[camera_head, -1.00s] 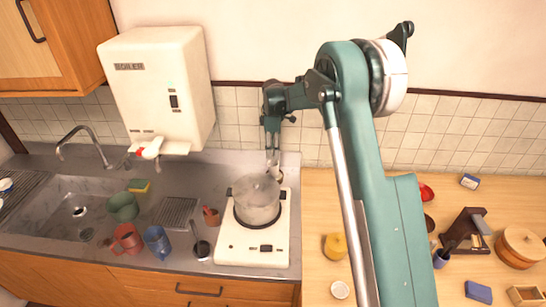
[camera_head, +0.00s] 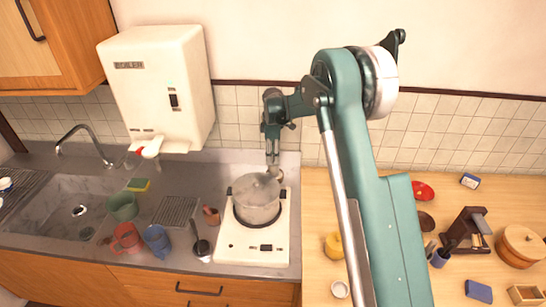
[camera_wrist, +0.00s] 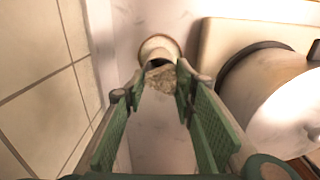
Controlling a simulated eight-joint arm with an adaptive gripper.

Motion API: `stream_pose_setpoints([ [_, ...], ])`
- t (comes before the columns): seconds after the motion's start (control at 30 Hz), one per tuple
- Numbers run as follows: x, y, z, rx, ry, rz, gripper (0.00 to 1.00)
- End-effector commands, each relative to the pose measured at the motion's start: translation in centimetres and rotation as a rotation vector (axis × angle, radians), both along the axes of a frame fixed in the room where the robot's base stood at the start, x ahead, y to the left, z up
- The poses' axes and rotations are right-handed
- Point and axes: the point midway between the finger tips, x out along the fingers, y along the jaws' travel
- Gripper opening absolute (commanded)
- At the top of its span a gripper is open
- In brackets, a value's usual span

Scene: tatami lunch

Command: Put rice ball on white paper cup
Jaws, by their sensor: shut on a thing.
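My gripper (camera_head: 272,172) is low behind the right side of the pot, against the tiled wall. In the wrist view my gripper's green fingers (camera_wrist: 163,85) are closed on a small speckled, brownish-white lump, seemingly the rice ball (camera_wrist: 160,78). A pale, round, cup-like thing with a tan rim, perhaps the white paper cup (camera_wrist: 153,43), shows just past the fingertips. It overlaps the rice ball in this view, and I cannot tell whether they touch. In the head view the rice ball cannot be made out clearly behind the pot.
A steel pot (camera_head: 256,204) sits on a white stove (camera_head: 252,254), close beside my gripper. The tiled wall (camera_wrist: 45,85) is close on the other side. Cups and a sink (camera_head: 62,212) lie left; a wooden table (camera_head: 313,218) with several items lies right.

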Motion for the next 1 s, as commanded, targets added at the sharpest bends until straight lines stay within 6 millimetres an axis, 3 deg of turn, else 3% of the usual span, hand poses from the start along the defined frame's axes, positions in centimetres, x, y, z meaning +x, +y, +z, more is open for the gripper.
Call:
stream_pose_setpoints([
  [0.13, 0.0, 0.0, -0.4, 0.000, 0.000, 0.000, 0.16],
  [0.17, 0.0, 0.0, -0.4, 0.000, 0.000, 0.000, 0.29],
  [0.27, 0.0, 0.0, -0.3, 0.000, 0.000, 0.000, 0.42],
  [0.77, 0.0, 0.0, 0.0, 0.000, 0.000, 0.000, 0.42],
  [1.0, 0.0, 0.0, 1.6, 0.000, 0.000, 0.000, 0.42],
])
